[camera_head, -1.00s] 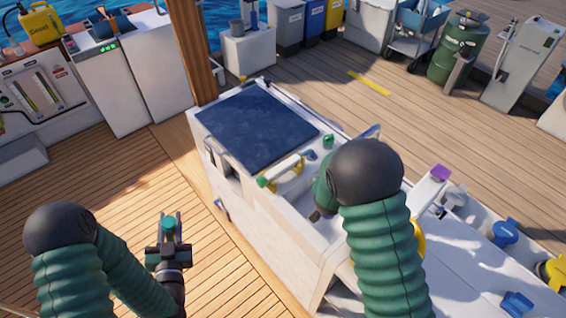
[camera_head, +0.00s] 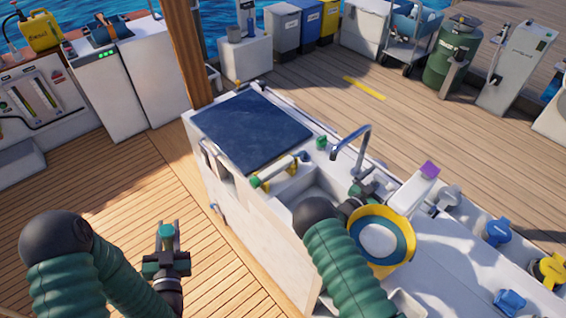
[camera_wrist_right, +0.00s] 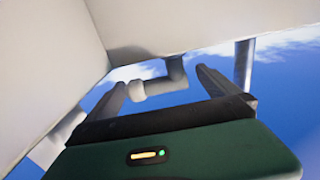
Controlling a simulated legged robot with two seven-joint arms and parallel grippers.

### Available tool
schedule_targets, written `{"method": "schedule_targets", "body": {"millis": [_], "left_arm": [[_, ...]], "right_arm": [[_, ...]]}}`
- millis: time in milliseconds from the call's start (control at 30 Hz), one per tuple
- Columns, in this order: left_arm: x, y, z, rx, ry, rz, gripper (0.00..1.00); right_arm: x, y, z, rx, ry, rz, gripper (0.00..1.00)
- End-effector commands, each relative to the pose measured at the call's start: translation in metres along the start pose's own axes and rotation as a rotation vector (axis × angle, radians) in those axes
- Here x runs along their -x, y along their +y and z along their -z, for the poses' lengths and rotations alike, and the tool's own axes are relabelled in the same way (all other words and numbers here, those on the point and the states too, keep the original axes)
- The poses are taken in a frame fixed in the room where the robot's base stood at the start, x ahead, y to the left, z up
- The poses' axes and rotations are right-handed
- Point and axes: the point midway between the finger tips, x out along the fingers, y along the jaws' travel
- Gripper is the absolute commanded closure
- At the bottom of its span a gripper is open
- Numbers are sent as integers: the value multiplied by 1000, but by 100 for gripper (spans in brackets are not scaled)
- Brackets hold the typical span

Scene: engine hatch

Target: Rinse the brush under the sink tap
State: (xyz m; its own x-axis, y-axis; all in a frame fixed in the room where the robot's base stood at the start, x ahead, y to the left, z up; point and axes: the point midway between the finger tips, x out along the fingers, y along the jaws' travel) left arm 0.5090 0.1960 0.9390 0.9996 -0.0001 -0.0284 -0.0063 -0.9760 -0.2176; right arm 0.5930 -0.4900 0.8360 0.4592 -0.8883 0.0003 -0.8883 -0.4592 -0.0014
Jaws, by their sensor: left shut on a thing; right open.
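The sink (camera_head: 318,190) is a grey basin in the white counter. Its curved metal tap (camera_head: 352,138) stands at the far edge, spout over the basin. My right gripper (camera_head: 368,186) is close to the tap's base, partly hidden by my arm. In the right wrist view its fingers (camera_wrist_right: 163,88) are open, with a bent grey lever-like part (camera_wrist_right: 160,87) showing between or beyond them; contact cannot be told. My left gripper (camera_head: 168,240) is left of the counter, upright, shut on a small green-topped thing (camera_head: 167,230). Whether this is the brush cannot be told.
A dark blue panel (camera_head: 250,132) covers the counter's left end. A pale bar with green and yellow parts (camera_head: 275,172) lies beside the sink. A yellow-rimmed round thing (camera_head: 405,248) and a purple-topped white block (camera_head: 412,192) are at the right. The deck left of the counter is clear.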

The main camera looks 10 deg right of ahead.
Motion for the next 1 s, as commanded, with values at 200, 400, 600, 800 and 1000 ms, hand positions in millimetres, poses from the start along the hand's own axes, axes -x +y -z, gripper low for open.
{"method": "schedule_targets", "body": {"millis": [200,400,600,800,1000], "left_arm": [[0,0,0,0,1,1,100],[0,0,0,0,1,1,100],[0,0,0,0,1,0,100],[0,0,0,0,1,0,100],[0,1,-4,0,1,0,100]], "right_arm": [[-2,0,0,1,-1,1,0],[-2,0,0,0,-1,1,24],[-1,-1,0,0,-1,1,50],[-2,-1,0,0,-1,1,76],[-2,-1,-2,-2,-1,-5,88]]}}
